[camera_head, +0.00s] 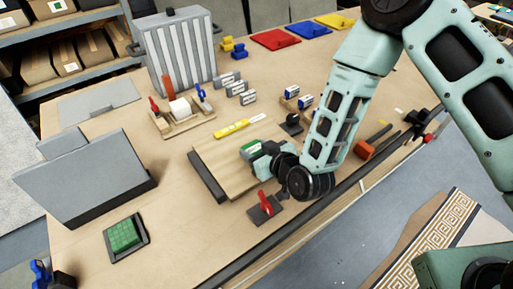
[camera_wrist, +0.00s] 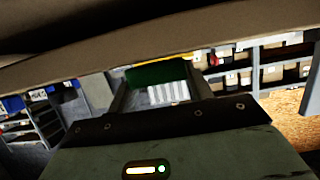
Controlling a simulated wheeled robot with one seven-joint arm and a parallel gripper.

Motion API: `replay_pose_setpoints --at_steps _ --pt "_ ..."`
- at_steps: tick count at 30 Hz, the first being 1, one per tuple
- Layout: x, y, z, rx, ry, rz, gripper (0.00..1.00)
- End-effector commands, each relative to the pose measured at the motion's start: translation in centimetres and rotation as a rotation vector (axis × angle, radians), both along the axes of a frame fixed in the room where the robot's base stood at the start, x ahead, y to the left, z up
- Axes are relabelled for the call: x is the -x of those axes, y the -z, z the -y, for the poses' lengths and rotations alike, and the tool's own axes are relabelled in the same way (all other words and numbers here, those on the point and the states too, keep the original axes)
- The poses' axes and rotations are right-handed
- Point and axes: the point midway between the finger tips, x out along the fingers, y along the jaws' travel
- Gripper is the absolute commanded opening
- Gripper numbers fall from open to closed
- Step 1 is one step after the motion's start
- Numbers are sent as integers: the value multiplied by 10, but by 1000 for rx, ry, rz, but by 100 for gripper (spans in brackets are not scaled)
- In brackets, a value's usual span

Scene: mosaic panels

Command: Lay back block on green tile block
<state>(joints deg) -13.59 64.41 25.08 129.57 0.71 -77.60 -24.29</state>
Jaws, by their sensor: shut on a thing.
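A green tile block (camera_head: 123,235) with a studded-looking top lies on a dark base plate at the table's front left. My gripper (camera_head: 262,152) is over the wooden board, right of and farther back than the green tile block. It is shut on a small block (camera_head: 250,147) with a green face and a pale edge. In the wrist view the held block (camera_wrist: 158,73) shows as a dark green bar between the two fingers. Its far side is hidden. I cannot tell which block the task calls the back block.
The wooden board (camera_head: 225,165) has a yellow level (camera_head: 232,129) at its back edge. A grey case (camera_head: 80,185) stands behind the green tile block. A red-handled clamp (camera_head: 266,205) sits near the front edge. Several labelled small blocks (camera_head: 241,89) stand farther back. Table between board and green tile block is clear.

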Motion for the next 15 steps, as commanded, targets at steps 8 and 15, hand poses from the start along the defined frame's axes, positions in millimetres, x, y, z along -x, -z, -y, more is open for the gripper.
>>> replay_pose_setpoints --at_steps 8,15 --pt "0 6 0 0 0 0 28" --pt "0 4 0 1 0 -1 72"
